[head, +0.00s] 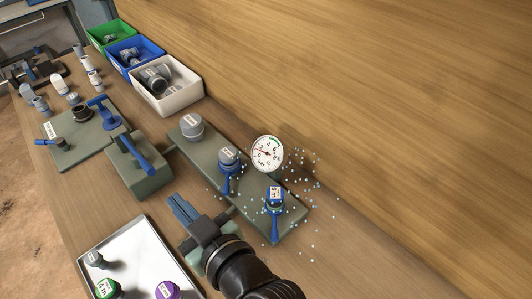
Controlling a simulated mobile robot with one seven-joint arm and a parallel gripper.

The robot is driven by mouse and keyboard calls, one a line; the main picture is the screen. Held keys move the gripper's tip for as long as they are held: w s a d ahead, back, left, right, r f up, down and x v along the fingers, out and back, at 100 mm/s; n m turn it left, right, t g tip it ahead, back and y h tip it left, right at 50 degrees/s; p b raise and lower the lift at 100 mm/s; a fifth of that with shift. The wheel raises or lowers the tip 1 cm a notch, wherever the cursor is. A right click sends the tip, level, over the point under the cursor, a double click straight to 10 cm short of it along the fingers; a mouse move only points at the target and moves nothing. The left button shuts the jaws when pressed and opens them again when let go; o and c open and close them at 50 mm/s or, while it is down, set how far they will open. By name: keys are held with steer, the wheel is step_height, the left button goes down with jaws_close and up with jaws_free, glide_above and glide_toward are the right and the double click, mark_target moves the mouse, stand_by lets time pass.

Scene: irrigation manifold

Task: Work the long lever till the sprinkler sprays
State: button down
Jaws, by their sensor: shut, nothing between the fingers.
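My gripper (178,203) is shut and empty, its blue fingers just in front of the grey-green manifold plate (197,155) and apart from the levers. A long blue lever (137,152) lies slanting on a grey-green block (128,175), left of my gripper. The manifold plate carries a grey capped fitting (191,127) and two fittings with blue levers pointing toward the front: the middle lever (227,183) and the right lever (275,228). Small blue-white droplets (300,183) hang in the air around these two fittings and the gauge. I cannot tell which one sprays.
A round pressure gauge (267,154) stands behind the manifold. Another plate (75,150) with blue levers is at left. Green (109,33), blue (134,55) and white (168,100) bins line the back. A white tray (138,245) with capped parts lies front left.

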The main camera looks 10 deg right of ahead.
steer(key=w+a+r+g+h+p, duration=0.1)
steer(key=w+a+r+g+p, duration=0.1)
steer(key=r+p, duration=0.7)
steer(key=w+p, duration=0.1)
steer(key=p, duration=0.6)
steer(key=shift+w+r, duration=0.15)
steer(key=shift+r, duration=0.15)
steer(key=p, duration=0.3)
glide_above(150, 168)
steer(key=f, duration=0.3)
steer(key=w+f, duration=0.1)
steer(key=shift+a+f, duration=0.3)
steer(key=shift+a, duration=0.05)
steer(key=f, duration=0.2)
steer(key=s+f, duration=0.1)
steer(key=shift+d+f+p, duration=0.15)
steer(key=shift+d+p, duration=0.1)
steer(key=shift+p, duration=0.1)
steer(key=shift+f, duration=0.35)
